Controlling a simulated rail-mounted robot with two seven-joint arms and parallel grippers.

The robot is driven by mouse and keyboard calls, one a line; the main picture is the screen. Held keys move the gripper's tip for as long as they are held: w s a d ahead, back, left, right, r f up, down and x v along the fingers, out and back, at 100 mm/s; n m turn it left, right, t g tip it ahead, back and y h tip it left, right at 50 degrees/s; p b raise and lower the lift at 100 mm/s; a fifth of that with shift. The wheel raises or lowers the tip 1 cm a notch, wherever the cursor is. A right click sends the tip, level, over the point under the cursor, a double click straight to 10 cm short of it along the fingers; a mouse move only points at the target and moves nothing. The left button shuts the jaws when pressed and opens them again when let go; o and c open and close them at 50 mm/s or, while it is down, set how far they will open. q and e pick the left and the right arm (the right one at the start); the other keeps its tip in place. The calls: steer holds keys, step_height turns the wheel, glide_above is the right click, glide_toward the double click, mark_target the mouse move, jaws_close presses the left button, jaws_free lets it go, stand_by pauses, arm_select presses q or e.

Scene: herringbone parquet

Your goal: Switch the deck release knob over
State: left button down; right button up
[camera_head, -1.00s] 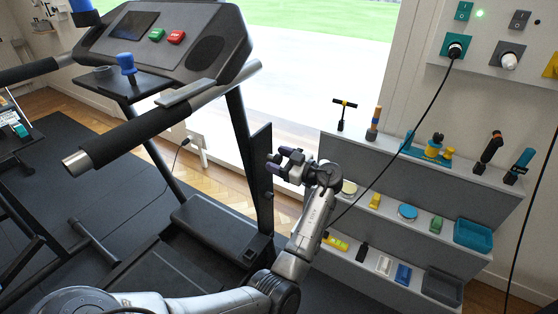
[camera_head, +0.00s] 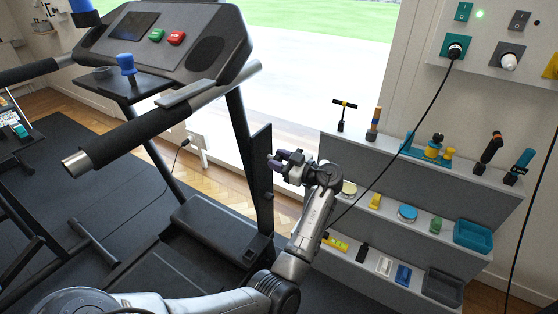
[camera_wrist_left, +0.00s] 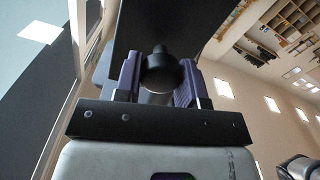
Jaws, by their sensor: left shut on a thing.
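The deck release knob (camera_wrist_left: 162,72) is a dark round knob. In the left wrist view it sits between the two purple fingers of my left gripper (camera_wrist_left: 160,80), against a dark flat panel. In the head view my left gripper (camera_head: 277,164) is at the dark treadmill upright (camera_head: 262,190), its fingers pointing left onto it. There the knob is hidden by the fingers. My left gripper is shut on the knob. Which way the knob is turned cannot be told. My right gripper is not in view.
The treadmill console (camera_head: 165,40) and handrail (camera_head: 140,125) stand at upper left. A grey shelf unit (camera_head: 400,180) with several small objects stands just right of my gripper. A black cable (camera_head: 425,108) hangs from the wall panel across the shelf front.

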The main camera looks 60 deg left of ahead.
arm_select(q)
steer(key=shift+s+a+f+b, duration=0.2)
steer(key=shift+s+a+b, duration=0.15)
steer(key=shift+a+b, duration=0.3)
steer(key=shift+a+r, duration=0.15)
steer(key=c, duration=1.1)
jaws_free()
steer(key=shift+s, duration=0.1)
steer(key=o, duration=0.4)
steer(key=shift+a, duration=0.1)
